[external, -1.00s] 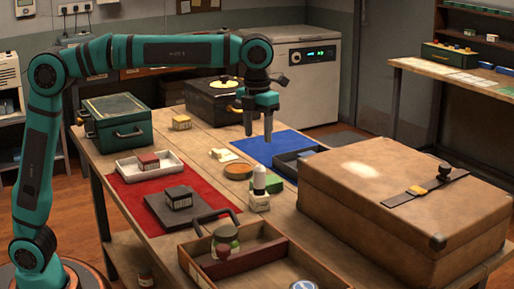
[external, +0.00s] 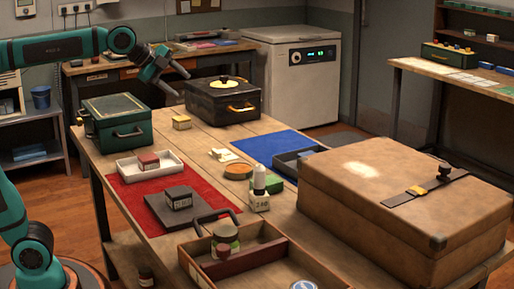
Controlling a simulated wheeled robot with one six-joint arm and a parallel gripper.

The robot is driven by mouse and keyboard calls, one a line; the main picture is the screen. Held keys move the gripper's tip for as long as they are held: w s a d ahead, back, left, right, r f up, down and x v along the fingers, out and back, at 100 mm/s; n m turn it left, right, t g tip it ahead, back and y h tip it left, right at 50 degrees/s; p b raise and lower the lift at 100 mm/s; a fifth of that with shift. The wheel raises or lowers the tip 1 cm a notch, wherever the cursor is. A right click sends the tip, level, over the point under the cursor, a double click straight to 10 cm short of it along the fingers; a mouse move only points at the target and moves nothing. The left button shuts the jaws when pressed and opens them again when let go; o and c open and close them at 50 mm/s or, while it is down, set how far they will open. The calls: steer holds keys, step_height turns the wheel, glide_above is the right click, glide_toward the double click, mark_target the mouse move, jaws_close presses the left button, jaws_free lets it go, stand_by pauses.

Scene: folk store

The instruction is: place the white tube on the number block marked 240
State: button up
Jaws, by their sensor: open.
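The white tube (external: 260,178) stands upright at the middle of the wooden table, a dark band round its lower part. It appears to rest on top of the pale number block (external: 259,203), whose front mark looks like 240. Nothing holds the tube.
A green box (external: 277,183) is close behind the tube. A brown suitcase (external: 400,205) fills the right side. A wooden tray (external: 190,258) with a jar is in front. A dark block (external: 179,197) sits on a grey slab over a red mat (external: 125,192).

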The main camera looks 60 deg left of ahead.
steer(key=s+a+n+t+y, duration=0.1)
steer(key=s+a+n+t, duration=0.3)
steer(key=s, duration=0.5)
steer(key=s+a+f+n+t+y, duration=0.1)
steer(key=s+a+n+t, duration=0.3)
steer(key=s+a+n, duration=0.4)
steer(key=s+n, duration=0.2)
steer(key=n, duration=0.1)
steer(key=shift+a, duration=0.2)
steer(key=shift+s, duration=0.1)
